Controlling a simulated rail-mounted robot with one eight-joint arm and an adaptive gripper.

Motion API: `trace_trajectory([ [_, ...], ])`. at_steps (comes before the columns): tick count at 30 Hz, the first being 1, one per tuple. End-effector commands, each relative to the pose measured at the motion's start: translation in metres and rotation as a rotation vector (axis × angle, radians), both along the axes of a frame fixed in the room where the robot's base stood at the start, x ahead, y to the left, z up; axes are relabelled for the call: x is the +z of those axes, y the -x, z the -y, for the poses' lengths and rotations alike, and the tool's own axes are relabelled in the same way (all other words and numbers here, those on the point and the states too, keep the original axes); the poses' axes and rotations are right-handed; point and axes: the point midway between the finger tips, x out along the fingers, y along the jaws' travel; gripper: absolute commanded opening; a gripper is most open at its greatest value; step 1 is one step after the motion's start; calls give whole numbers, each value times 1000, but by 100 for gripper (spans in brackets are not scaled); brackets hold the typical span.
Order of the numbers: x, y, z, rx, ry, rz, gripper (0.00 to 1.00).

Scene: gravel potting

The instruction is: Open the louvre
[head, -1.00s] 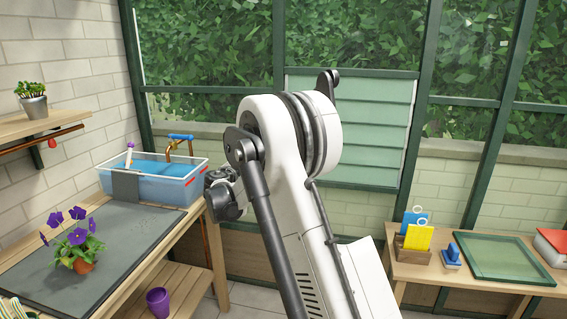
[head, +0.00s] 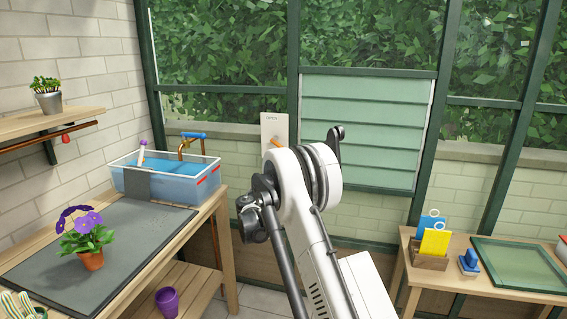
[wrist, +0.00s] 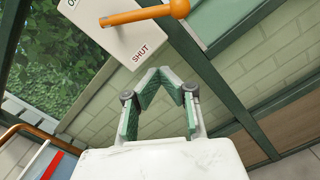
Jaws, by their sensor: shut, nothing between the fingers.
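The louvre (head: 365,125) is a panel of pale green slats in the window frame in the head view; its slats lie flat and look closed. Left of it is a white control plate (head: 267,128) with an orange lever (head: 277,142), partly hidden by my arm. In the wrist view the plate (wrist: 125,35) is at the top, with "SHUT" readable and another label cut off. The orange lever (wrist: 140,14) crosses it, its thick round end past the plate's edge. My gripper (wrist: 162,72) is shut and empty, below the plate in the picture and apart from the lever. My arm hides it in the head view.
A water tub (head: 170,180) with a copper tap (head: 190,148) stands on the left bench, near a potted purple flower (head: 88,245). A right-hand table (head: 450,287) holds a tag box (head: 430,260) and a green framed pane (head: 515,265). Green window bars surround the louvre.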

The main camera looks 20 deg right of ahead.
Motion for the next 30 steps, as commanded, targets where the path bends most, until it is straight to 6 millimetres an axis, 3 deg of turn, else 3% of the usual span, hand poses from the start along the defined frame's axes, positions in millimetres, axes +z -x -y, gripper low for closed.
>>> trace_trajectory([
  [5,0,-10,9,-1,-1,0,0],
  [21,3,-76,68,-1,-1,0,0],
  [30,31,-67,86,-1,-1,0,0],
])
